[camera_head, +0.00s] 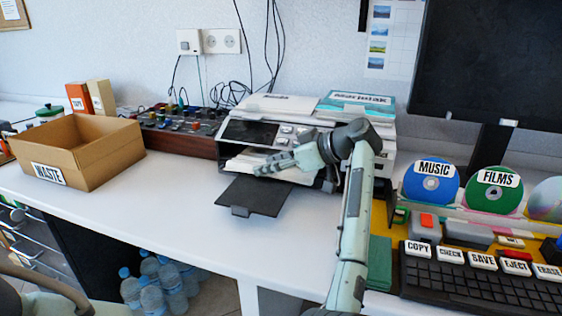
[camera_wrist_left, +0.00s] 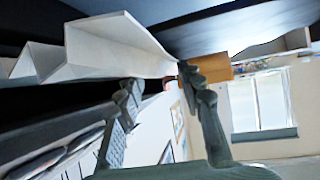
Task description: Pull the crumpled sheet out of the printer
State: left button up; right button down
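The printer (camera_head: 268,110) stands on the white desk, its dark output tray (camera_head: 254,196) folded out at the front. The crumpled sheet (camera_head: 243,164) shows as a white strip in the printer's front opening. In the left wrist view the sheet (camera_wrist_left: 118,45) is white with zigzag folds, and its near end lies close to my fingertips. My left gripper (camera_head: 264,168) is at the front of the opening, fingers pointing left. In the left wrist view its fingers (camera_wrist_left: 160,84) are apart; I see no grip on the sheet. Part of the sheet is hidden inside the printer. My right gripper is not in view.
An open cardboard box labelled WASTE (camera_head: 105,160) stands at the left. Discs (camera_head: 431,183) and a labelled keyboard (camera_head: 480,285) are at the right. The desk between box and tray is clear.

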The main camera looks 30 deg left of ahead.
aim_at(257, 193)
pick_arm(q)
jog(key=shift+a+f, duration=0.1)
jog(key=shift+a, duration=0.05)
jog(key=shift+c, duration=0.2)
grip_shut()
jog(key=shift+s+d+p, duration=0.2)
jog(key=shift+s+p, duration=0.55)
jog(key=shift+p, duration=0.05)
jog(key=shift+s+d+r+p, duration=0.15)
jog(key=shift+s+d+p, duration=0.05)
jog(key=shift+s+p, duration=0.65)
jog(key=shift+s+d+r+p, duration=0.1)
jog(key=shift+s+d+p, duration=0.1)
jog(key=shift+s+p, duration=0.6)
jog(key=shift+s+d+p, duration=0.2)
jog(key=shift+s+p, duration=0.05)
jog(key=shift+s, duration=0.5)
jog(key=shift+s+d+p, duration=0.15)
jog(key=shift+s+p, duration=0.1)
jog(key=shift+s, duration=0.5)
notch_tip(257, 193, up, 7)
jog(key=s, duration=0.2)
jog(key=shift+d, duration=0.2)
